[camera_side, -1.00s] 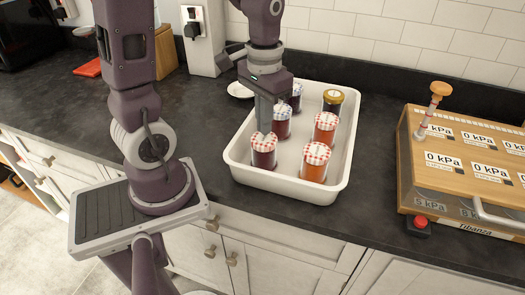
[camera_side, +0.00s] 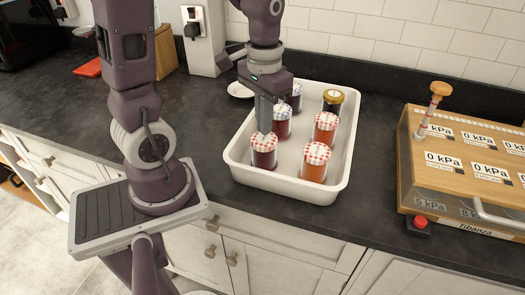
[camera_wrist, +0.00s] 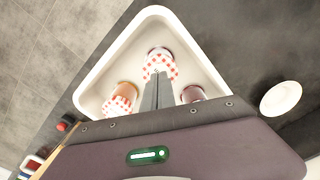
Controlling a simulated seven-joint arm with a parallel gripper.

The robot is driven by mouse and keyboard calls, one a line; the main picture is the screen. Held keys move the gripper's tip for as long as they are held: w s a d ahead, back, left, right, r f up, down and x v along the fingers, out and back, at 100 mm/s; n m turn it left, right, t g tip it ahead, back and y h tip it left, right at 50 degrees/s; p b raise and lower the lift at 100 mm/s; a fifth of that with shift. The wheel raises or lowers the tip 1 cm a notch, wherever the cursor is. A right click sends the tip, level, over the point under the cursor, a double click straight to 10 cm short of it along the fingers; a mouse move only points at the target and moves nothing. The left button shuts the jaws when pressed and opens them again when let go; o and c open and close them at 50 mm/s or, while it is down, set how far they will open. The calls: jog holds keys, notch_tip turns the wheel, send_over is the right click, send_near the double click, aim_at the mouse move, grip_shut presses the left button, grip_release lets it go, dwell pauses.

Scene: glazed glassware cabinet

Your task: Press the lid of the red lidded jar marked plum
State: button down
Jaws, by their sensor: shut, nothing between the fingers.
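Several glass jars with red-and-white checked lids stand in a white tray (camera_side: 318,192); none of their labels is readable, so I cannot tell which says plum. A dark red jar (camera_side: 264,159) with a checked lid is at the tray's front left. My gripper (camera_side: 264,131) is shut, empty and pointing down at this jar's lid. In the wrist view the fingertips (camera_wrist: 158,74) overlap the checked lid (camera_wrist: 160,57) and hide part of it. I cannot tell whether they touch it. The lid looks seated on the jar, and the jar is upright.
An orange jar (camera_side: 314,168) stands to the right, and another checked-lid jar (camera_side: 281,126) close behind the gripper. A wooden box with gauges (camera_side: 460,165) stands right of the tray. A small white dish (camera_side: 240,90) lies behind.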

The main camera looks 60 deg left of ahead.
jog(key=shift+f, duration=0.8)
dwell(0.4)
dwell(0.5)
notch_tip(320, 180, up, 8)
dwell(0.4)
dwell(1.0)
